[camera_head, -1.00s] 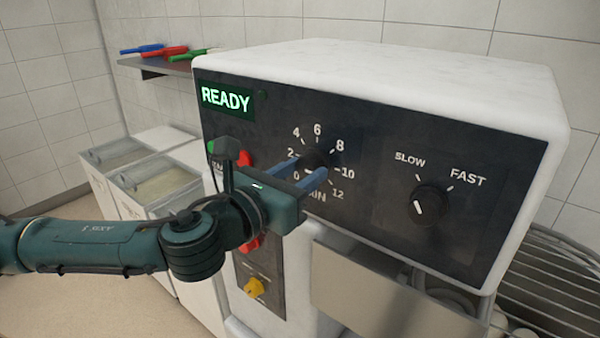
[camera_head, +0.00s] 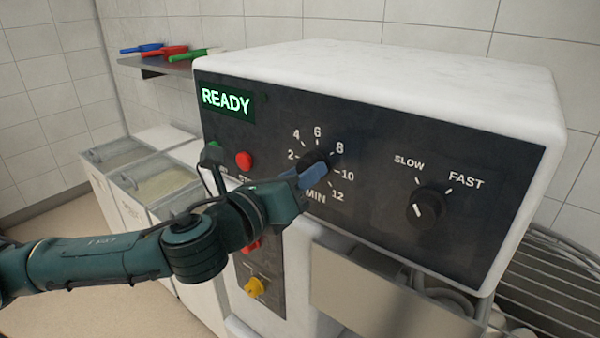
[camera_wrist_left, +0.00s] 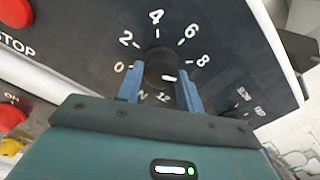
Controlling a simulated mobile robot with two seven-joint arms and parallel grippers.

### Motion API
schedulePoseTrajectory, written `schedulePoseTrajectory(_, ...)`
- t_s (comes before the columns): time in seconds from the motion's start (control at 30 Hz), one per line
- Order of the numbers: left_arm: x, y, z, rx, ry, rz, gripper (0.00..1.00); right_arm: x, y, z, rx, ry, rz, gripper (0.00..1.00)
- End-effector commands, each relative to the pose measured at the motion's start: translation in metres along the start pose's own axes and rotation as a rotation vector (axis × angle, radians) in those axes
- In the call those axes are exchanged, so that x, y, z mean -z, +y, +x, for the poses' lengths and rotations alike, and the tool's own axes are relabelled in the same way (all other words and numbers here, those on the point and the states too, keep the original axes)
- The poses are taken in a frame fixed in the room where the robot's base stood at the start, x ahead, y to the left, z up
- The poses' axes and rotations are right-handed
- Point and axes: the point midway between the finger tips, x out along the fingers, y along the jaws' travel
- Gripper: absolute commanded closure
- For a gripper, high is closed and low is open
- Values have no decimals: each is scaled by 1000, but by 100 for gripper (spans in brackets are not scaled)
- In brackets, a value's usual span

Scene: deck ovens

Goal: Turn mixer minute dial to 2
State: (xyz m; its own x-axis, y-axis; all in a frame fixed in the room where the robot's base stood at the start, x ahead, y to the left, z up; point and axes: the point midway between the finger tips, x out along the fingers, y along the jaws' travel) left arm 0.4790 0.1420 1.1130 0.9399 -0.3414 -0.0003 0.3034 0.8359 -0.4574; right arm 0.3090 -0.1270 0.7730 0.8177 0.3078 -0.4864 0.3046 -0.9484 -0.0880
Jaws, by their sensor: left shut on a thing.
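The mixer minute dial (camera_head: 317,160) is a black round knob on the dark front panel, ringed by white numbers from 0 to 12. My left gripper (camera_head: 312,176) is shut on it. In the left wrist view, the two blue fingers of the gripper (camera_wrist_left: 160,85) stand on either side of the dial (camera_wrist_left: 158,66). A short white mark shows low on the knob's face, right of its middle. I cannot tell exactly which number it points to. The 0 is hidden by the gripper in the head view, and the 10 is covered in the wrist view.
A lit READY display (camera_head: 226,101) and a red button (camera_head: 244,160) are left of the dial. The SLOW/FAST knob (camera_head: 427,207) is to its right. A yellow knob (camera_head: 255,287) sits below. A wire rack (camera_head: 560,290) stands at the lower right.

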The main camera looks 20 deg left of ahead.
Motion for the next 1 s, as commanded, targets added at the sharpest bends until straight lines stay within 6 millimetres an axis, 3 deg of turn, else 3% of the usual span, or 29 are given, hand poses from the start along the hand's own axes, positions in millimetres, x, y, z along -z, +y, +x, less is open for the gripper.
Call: schedulePoseTrajectory(1.0,-2,-2,0,-2,-2,-969,86,12,0,-9,-8,-21,-53,100)
